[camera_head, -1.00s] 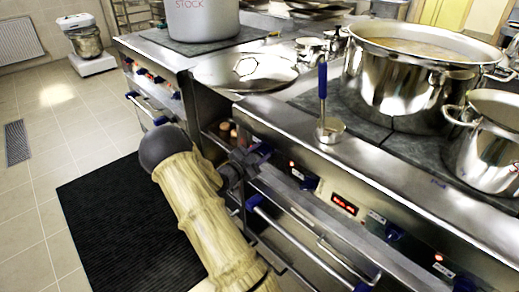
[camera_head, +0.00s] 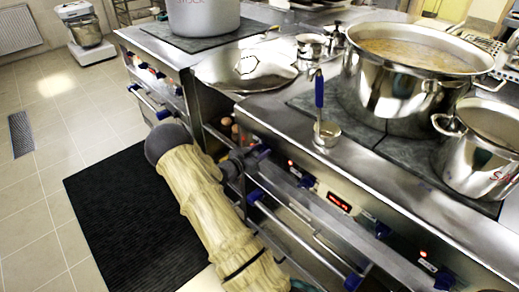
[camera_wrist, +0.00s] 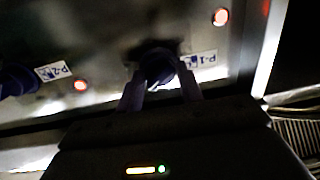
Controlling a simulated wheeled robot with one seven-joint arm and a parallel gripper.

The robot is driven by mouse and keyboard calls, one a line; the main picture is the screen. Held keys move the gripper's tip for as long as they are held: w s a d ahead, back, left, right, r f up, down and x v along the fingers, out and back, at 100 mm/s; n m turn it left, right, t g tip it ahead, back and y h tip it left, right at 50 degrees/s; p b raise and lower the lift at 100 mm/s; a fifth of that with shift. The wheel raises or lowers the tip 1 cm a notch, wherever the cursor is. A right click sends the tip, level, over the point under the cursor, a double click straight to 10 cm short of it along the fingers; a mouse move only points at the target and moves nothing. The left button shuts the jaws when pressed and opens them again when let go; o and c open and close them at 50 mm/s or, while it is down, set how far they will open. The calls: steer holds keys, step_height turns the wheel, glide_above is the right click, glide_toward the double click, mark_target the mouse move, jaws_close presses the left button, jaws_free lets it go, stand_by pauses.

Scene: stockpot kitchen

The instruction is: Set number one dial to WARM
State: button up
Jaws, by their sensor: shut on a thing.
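The number one dial (camera_wrist: 158,64) is a dark blue knob beside the P-1 label (camera_wrist: 203,60) in the wrist view. My gripper (camera_wrist: 159,90) has its two fingers on either side of the dial and is shut on it. Shadow hides the dial's pointer and any WARM mark, so I cannot read its setting. In the head view my gripper (camera_head: 256,154) is at the left end of the range's front panel, largely covering the dial.
A P-2 knob (camera_wrist: 18,80) is left of the dial in the wrist view. Blue-ended oven handles (camera_head: 300,238) stick out below the panel. A large pot (camera_head: 400,85), smaller pot (camera_head: 480,150) and ladle (camera_head: 322,120) stand above. A black mat (camera_head: 130,225) covers the floor.

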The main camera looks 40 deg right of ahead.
steer(key=shift+f, duration=0.1)
steer(key=o, duration=1)
steer(key=s+a, duration=0.1)
steer(key=a, duration=0.4)
steer(key=a+r, duration=0.1)
steer(key=a, duration=0.5)
steer(key=s+a+p, duration=0.1)
steer(key=a, duration=0.5)
steer(key=shift+s+a+r, duration=0.1)
steer(key=shift+s+r, duration=0.2)
steer(key=shift+r, duration=0.1)
steer(key=shift+w, duration=0.1)
